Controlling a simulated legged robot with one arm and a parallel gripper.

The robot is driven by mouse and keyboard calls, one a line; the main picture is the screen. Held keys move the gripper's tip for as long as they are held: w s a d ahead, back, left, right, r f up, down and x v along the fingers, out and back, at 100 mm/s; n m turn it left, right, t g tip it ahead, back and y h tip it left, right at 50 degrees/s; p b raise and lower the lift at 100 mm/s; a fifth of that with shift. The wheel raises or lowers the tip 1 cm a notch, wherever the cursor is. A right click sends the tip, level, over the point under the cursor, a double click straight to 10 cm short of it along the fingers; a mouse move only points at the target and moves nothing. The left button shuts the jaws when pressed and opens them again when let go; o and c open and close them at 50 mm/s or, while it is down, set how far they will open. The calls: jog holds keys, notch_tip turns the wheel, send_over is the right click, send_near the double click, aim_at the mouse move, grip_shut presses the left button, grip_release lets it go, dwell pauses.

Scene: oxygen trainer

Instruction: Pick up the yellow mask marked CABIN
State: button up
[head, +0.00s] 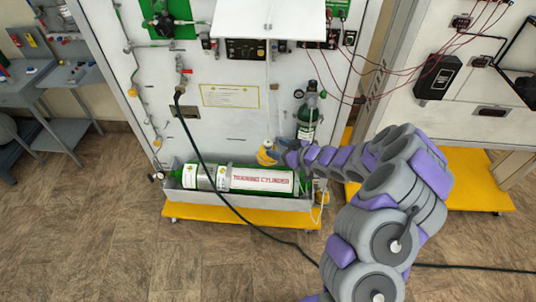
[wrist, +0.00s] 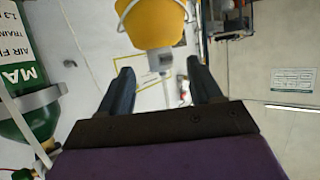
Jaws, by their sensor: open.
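A yellow mask (head: 265,157) hangs in front of the white panel, just above the right part of the green cylinder. In the wrist view the yellow mask (wrist: 152,24) is at the top centre, with a pale strap around it and a grey fitting below it. No CABIN marking can be read. My gripper (wrist: 160,66) is open, with the grey fitting showing between its two dark fingers and the yellow body beyond the tips. In the head view my gripper (head: 284,151) is close to the mask's right side; contact cannot be told.
A green and white training cylinder (head: 255,180) lies in a grey trough on a yellow base (head: 240,213). A smaller upright green cylinder (head: 307,120) stands just right of the mask. A black hose (head: 200,150) runs from the panel to the floor.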

aim_at(265, 143)
jog(key=shift+r+b+x, duration=0.15)
jog(key=shift+b+x, duration=0.3)
jog(key=shift+x, duration=1.35)
jog(key=shift+r+b+x, duration=0.1)
jog(key=shift+b+x, duration=0.3)
jog(key=shift+x, duration=1.4)
jog(key=shift+r, duration=0.1)
jog(key=c, duration=1.1)
